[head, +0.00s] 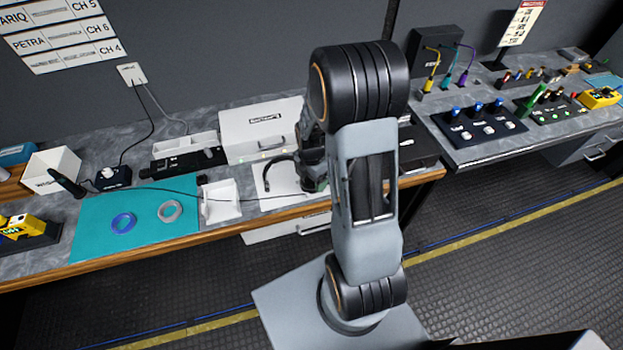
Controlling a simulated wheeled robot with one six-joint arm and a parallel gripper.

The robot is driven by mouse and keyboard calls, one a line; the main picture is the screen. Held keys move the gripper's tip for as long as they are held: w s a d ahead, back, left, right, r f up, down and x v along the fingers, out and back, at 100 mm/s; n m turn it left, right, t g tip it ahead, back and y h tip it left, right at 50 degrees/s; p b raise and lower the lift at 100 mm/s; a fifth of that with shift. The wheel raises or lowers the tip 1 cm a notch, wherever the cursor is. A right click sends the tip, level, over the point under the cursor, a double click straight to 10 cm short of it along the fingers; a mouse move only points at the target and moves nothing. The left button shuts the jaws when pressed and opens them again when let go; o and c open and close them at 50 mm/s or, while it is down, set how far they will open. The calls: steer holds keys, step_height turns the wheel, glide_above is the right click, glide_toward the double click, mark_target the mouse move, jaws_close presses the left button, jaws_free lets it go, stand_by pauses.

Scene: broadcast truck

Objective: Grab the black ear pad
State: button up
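I cannot make out the black ear pad for certain. A black curved piece (278,172), like a headset band, lies on a white sheet (272,190) on the workbench. The dark end of my arm, with my gripper (316,184), is low over the right part of this sheet, just right of the curved piece. My forearm hides much of the gripper and the bench behind it. The fingers are too small and dark to show whether they are open or hold anything.
A teal mat (150,216) with a blue ring (123,222) and a grey ring (170,211) lies left of a small white tray (220,201). A white case (262,128) stands behind the sheet. Button panels (480,130) stand on the right bench.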

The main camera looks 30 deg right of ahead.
steer(key=c, duration=0.7)
